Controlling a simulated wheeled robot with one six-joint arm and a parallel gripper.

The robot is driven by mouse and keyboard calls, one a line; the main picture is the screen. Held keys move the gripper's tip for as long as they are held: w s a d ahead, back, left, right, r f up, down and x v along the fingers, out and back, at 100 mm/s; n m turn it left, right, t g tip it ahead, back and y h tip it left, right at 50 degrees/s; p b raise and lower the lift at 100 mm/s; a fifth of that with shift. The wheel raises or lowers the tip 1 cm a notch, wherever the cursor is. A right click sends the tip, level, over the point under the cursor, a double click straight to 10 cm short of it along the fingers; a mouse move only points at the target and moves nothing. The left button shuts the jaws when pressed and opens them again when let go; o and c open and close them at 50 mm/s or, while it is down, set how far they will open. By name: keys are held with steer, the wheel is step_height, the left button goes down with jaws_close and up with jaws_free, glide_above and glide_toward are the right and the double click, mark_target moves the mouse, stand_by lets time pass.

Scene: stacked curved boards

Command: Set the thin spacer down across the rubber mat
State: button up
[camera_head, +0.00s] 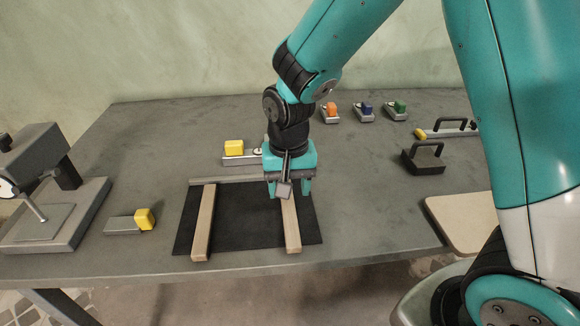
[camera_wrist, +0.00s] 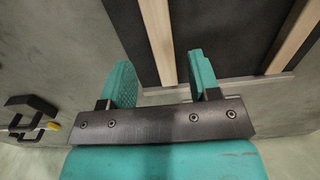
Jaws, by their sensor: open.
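The black rubber mat (camera_head: 246,222) lies flat on the grey table. Two pale wooden strips lie across it, front to back: a left strip (camera_head: 203,225) and a right strip (camera_head: 292,232). I cannot tell by looks which one is the thin spacer. My gripper (camera_head: 288,193) points down over the far end of the right strip, open. In the wrist view the right strip (camera_wrist: 158,40) runs up from between the open fingers (camera_wrist: 161,82), with gaps on both sides. The left strip (camera_wrist: 292,38) is at the right there. The gripper hides the right strip's far end in the head view.
A grey bar (camera_head: 222,181) runs along the mat's far edge. Yellow-ended clamps (camera_head: 127,223) (camera_head: 240,153) lie beside and behind the mat. A press-like stand (camera_head: 50,205) is at left; a black handled block (camera_head: 424,160) and a tan board (camera_head: 462,222) are at right.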

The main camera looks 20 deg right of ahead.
mark_target(289, 210)
step_height(289, 210, up, 6)
steer(key=f, duration=0.1)
steer(key=s+a+r+n+y, duration=0.2)
steer(key=s+r+n, duration=0.2)
steer(key=s, duration=0.5)
steer(key=s+a+r+n+y, duration=0.2)
steer(key=s+r+n, duration=0.3)
steer(key=s, duration=0.4)
steer(key=shift+s+a+r+n, duration=0.2)
steer(key=shift+s+n, duration=0.1)
steer(key=shift+n, duration=0.6)
